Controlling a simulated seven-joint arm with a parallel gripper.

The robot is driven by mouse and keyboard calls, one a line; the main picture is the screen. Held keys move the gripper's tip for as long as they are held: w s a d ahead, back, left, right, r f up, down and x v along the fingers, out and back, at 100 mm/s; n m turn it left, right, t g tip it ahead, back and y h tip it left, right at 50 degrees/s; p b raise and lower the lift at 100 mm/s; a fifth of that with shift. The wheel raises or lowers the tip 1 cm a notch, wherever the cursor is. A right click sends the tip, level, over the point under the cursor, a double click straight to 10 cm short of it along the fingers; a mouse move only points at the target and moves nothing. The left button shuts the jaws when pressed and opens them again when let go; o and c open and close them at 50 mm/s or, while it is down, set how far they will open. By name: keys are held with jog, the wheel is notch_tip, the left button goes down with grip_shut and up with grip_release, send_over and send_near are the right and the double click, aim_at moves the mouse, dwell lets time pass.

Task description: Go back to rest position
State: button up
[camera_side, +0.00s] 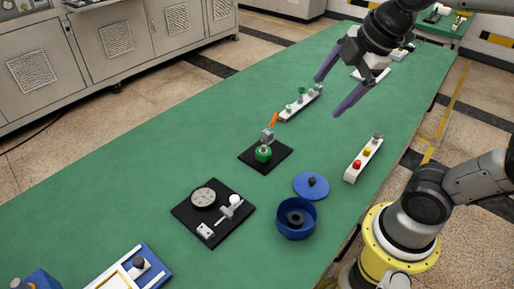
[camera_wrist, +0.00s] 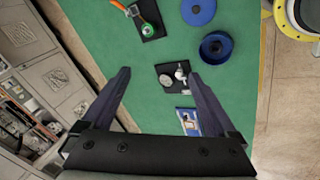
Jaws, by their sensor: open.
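My gripper (camera_side: 327,90) hangs above the far part of the green table, with its two long dark fingers spread wide apart and nothing between them. In the wrist view my gripper (camera_wrist: 162,76) is also open and empty, with the table well below it. The green table (camera_side: 120,200) runs the length of the side view. No object touches the fingers in either view.
A white rail with knobs (camera_side: 301,101) stands below my gripper. Near it are a white button block (camera_side: 364,158), a black plate with a green-and-orange item (camera_side: 264,155), a blue lid (camera_side: 311,185), a blue bowl (camera_side: 295,218) and a gauge plate (camera_side: 213,211).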

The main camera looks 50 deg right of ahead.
jog(key=s+f+m, duration=0.5)
jog(key=s+m, duration=0.2)
jog(key=m, duration=0.5)
jog(key=shift+s+a+f+m, duration=0.15)
jog(key=shift+s+f+m, duration=0.15)
jog(key=shift+m, duration=0.1)
jog(key=shift+r, duration=0.1)
